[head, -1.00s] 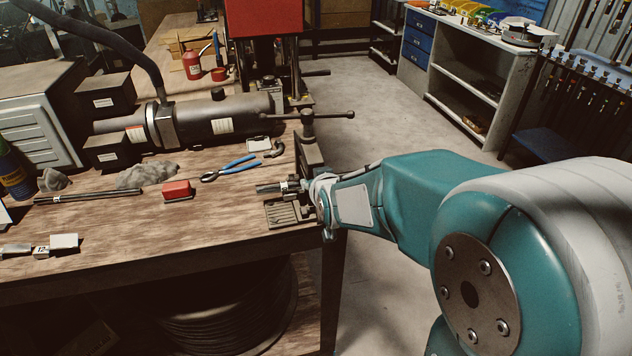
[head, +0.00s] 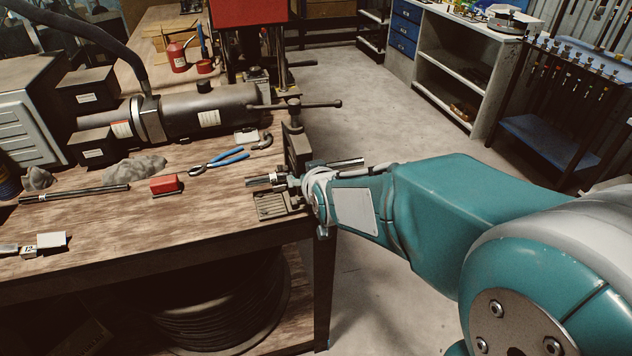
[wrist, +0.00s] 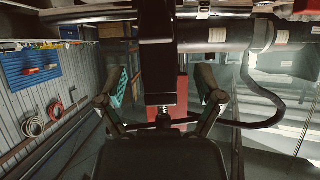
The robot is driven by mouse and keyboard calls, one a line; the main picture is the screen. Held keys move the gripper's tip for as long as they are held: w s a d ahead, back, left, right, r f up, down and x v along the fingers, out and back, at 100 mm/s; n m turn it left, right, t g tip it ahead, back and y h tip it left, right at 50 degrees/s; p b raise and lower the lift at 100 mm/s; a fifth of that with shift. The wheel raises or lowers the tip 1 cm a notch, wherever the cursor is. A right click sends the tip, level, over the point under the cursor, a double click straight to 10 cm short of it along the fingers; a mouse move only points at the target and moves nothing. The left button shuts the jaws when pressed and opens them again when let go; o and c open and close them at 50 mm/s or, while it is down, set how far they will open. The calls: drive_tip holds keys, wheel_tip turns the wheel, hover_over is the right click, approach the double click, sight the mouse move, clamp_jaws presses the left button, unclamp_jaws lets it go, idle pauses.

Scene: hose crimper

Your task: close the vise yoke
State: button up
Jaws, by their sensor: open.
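The vise (head: 297,150) stands at the right front corner of the workbench, with a T-shaped handle (head: 292,105) on top. Its lower part is partly hidden by my wrist. A short metal piece (head: 262,181) with a white label shows left of my wrist, above a flat ribbed plate (head: 272,206). My gripper (wrist: 162,88) is open in the wrist view, its two fingers spread on either side of a dark upright bar (wrist: 157,55) with a threaded screw below it. I cannot tell whether either finger touches the bar. The yoke's exact position is unclear.
Pliers with blue handles (head: 225,160), a red block (head: 164,184) and a dark rod (head: 75,194) lie on the workbench (head: 130,230). A large grey cylinder (head: 205,110) lies behind them. The floor right of the bench (head: 370,110) is clear.

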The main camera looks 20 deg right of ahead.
drive_tip(key=v, duration=0.8)
drive_tip(key=shift+s, duration=0.2)
drive_tip(key=s+g, duration=0.6)
drive_tip(key=s, duration=1)
drive_tip(key=shift+s+f+g, duration=0.2)
drive_tip(key=shift+s+g, duration=0.1)
drive_tip(key=shift+s, duration=0.05)
idle(0.7)
